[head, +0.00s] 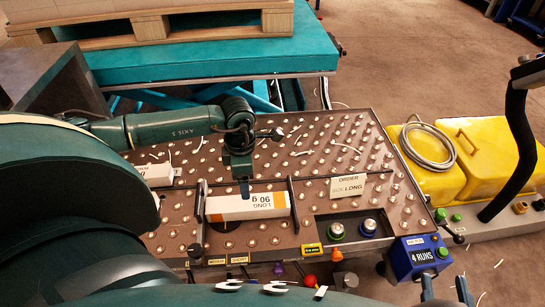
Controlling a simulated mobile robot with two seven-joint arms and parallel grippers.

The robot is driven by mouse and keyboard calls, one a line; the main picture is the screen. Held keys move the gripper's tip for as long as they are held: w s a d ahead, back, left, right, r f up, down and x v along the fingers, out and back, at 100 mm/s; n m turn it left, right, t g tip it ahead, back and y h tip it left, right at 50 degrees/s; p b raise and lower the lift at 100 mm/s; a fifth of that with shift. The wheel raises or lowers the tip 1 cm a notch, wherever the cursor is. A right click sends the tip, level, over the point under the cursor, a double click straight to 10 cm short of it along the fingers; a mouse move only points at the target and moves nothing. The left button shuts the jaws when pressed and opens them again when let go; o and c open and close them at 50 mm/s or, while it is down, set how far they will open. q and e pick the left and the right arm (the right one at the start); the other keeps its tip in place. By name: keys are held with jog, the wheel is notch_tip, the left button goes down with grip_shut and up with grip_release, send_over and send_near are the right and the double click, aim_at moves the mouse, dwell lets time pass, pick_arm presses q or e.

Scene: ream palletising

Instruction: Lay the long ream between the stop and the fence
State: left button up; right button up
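The long ream (250,207), white with an orange end and marked "LONG 90 g", is at the front of the ball-studded table. It sits between two dark upright bars, a left one (201,203) and a right one (293,206). I cannot tell which is the stop and which the fence. My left gripper is not in view.
Another white ream (157,173) lies to the left, partly behind my arm. An order card (348,186) reads "LONG". Buttons (368,226) and a blue "4 RUNS" box (419,257) line the front right. A teal lift (210,55) with a wooden pallet (150,25) stands behind.

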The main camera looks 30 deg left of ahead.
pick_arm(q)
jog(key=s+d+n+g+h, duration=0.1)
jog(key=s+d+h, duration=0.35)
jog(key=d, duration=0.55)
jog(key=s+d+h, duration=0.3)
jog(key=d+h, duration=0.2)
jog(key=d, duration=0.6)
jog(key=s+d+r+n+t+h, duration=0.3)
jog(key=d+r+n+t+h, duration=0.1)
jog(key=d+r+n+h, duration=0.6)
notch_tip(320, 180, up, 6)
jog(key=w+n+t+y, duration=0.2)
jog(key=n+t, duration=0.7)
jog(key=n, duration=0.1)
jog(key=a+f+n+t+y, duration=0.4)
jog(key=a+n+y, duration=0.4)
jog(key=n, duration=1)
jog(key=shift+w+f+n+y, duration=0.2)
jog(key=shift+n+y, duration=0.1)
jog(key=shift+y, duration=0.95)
